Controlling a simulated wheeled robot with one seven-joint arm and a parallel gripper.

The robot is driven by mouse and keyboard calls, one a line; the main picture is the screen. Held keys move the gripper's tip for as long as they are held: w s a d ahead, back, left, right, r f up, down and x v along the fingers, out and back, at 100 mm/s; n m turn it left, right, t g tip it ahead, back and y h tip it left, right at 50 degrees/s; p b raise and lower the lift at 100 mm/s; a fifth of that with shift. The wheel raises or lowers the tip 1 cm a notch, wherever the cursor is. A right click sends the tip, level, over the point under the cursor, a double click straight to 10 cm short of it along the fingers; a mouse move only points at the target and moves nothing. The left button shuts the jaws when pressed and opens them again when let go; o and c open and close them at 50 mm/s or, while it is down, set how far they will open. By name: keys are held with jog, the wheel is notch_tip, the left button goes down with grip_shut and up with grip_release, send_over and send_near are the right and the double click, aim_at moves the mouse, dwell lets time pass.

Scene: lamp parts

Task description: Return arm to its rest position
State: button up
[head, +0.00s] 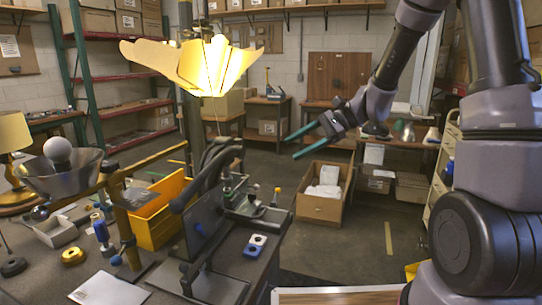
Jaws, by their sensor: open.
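My gripper (304,142) is in the middle of the head view, at the end of my raised grey arm (385,70). Its two teal fingers are spread apart, with nothing between them. It hangs in the air above the floor and to the right of the workbench, apart from everything around it. A lit lamp shade (203,66) with petal-like panels glows at the upper left, to the left of my gripper. A white bulb (58,152) sits in a metal bowl-like shade (65,181) at the far left.
The workbench (222,262) at left carries a yellow bin (157,212), clamps and tools. A cardboard box (319,206) with white contents stands below my gripper. A table lamp (14,150) is at far left. Bare floor (345,245) lies right of the bench.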

jog(key=s+d+r+n+t+h, duration=0.6)
jog(key=s+d+r+h, duration=0.4)
jog(key=s+d+r, duration=0.4)
jog(key=s+d+t, duration=0.1)
jog(key=s+d, duration=0.1)
jog(key=d, duration=0.1)
jog(key=shift+r+n+t, duration=0.3)
jog(key=shift+t, duration=0.1)
jog(key=shift+d, duration=0.1)
dwell(0.6)
